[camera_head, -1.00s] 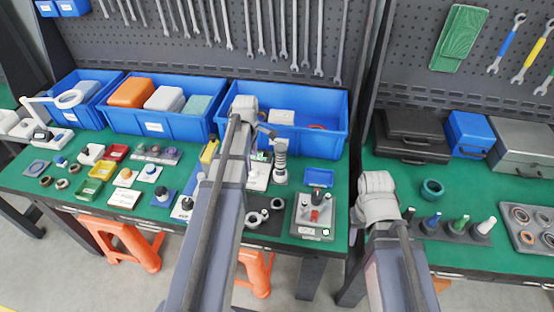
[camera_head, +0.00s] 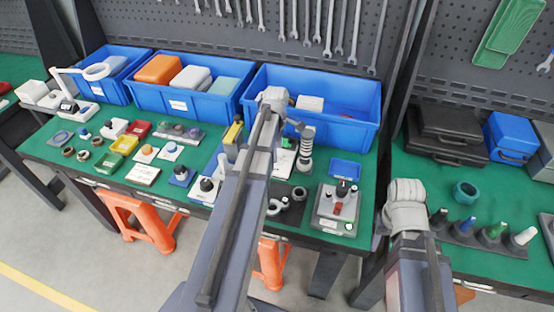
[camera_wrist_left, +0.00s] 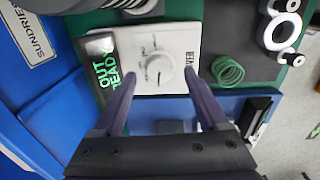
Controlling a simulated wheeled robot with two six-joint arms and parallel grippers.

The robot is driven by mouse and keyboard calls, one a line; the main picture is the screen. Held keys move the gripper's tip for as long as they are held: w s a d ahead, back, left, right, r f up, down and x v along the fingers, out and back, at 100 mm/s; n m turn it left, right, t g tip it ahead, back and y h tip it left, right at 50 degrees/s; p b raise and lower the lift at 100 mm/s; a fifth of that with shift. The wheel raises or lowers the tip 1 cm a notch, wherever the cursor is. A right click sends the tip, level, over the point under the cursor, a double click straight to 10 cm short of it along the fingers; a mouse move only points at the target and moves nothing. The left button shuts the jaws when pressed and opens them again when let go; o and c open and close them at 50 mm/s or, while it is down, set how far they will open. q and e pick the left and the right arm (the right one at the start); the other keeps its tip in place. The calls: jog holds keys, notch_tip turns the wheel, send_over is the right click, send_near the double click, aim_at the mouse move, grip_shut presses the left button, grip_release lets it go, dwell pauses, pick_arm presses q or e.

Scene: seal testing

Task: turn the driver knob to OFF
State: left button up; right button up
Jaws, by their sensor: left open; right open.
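The driver is a white panel (camera_wrist_left: 182,40) with a round white knob (camera_wrist_left: 160,68) and small printed marks around it, in the left wrist view. I cannot read where the knob points. A dark display with green letters (camera_wrist_left: 104,68) sits beside it. In the head view the driver (camera_head: 284,160) is partly hidden by my left arm. My left gripper (camera_wrist_left: 158,78) is open, its fingers on either side of the knob, with nothing visibly held. I cannot tell whether they touch it. Of my right arm only the forearm and wrist show; its fingers are hidden.
A green coil (camera_wrist_left: 228,70) and white ring parts (camera_wrist_left: 283,28) lie beside the driver. A spring stand (camera_head: 306,150) is close by. A grey box with a red switch (camera_head: 337,208) stands to its right. Blue bins (camera_head: 345,130) line the back. A gap separates the two benches.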

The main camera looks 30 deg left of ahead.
pick_arm(q)
notch_tip(320, 180, down, 2)
jog(key=shift+f+b, duration=0.1)
jog(key=shift+b, duration=0.55)
grip_shut()
